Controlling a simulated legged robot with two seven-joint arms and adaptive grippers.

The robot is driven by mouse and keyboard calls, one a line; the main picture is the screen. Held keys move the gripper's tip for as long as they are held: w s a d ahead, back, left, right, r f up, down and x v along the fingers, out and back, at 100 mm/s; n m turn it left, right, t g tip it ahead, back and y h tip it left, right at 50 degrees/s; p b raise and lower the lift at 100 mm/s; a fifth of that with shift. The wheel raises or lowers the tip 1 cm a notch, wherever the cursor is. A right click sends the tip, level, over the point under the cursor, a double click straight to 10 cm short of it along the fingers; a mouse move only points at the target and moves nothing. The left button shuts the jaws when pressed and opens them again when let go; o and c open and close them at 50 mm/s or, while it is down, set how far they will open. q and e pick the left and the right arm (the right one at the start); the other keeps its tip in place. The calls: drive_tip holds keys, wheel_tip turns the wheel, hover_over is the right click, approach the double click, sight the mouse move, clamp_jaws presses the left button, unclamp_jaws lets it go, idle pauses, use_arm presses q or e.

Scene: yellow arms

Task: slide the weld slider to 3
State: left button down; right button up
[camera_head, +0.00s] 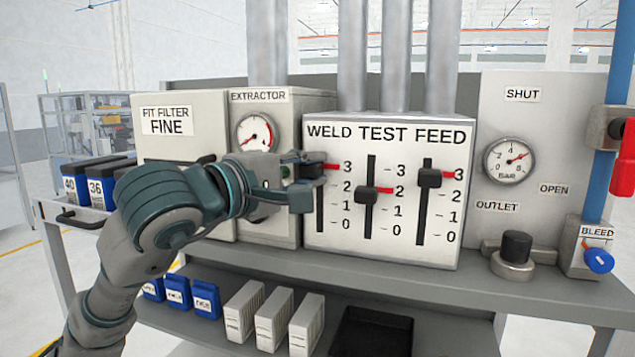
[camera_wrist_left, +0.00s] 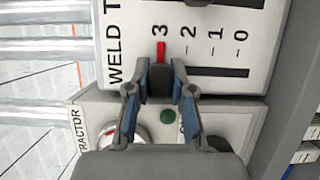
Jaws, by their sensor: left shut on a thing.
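The white feed panel (camera_head: 388,248) is labelled WELD TEST FEED and has three vertical sliders, each with a 0 to 3 scale. My left gripper (camera_head: 308,181) is at the leftmost slider, the weld one, with its fingers shut around the black knob. In the left wrist view the weld slider knob (camera_wrist_left: 160,84) sits between the two fingertips, and its red pointer lines up with 3. The test slider (camera_head: 367,195) points at 2. The feed slider (camera_head: 430,178) points at 3. My right gripper is not in view.
The extractor box (camera_head: 268,227) with its gauge stands left of the panel, and the FIT FILTER box (camera_head: 180,150) is further left. A pressure gauge (camera_head: 509,160), black outlet knob (camera_head: 515,247) and blue bleed valve (camera_head: 598,257) are at right. Grey shelf (camera_head: 400,280) runs below.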

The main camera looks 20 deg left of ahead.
use_arm(q)
drive_tip(key=shift+w+a+r, duration=0.1)
drive_tip(key=shift+r, duration=0.1)
drive_tip(key=c, duration=1.3)
unclamp_jaws()
drive_tip(key=shift+r, duration=0.1)
drive_tip(key=o, duration=0.3)
drive_tip(key=shift+d, duration=0.2)
drive_tip(key=v, duration=1.2)
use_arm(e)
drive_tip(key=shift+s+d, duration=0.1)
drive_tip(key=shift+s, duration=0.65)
use_arm(q)
drive_tip(key=shift+w, duration=0.15)
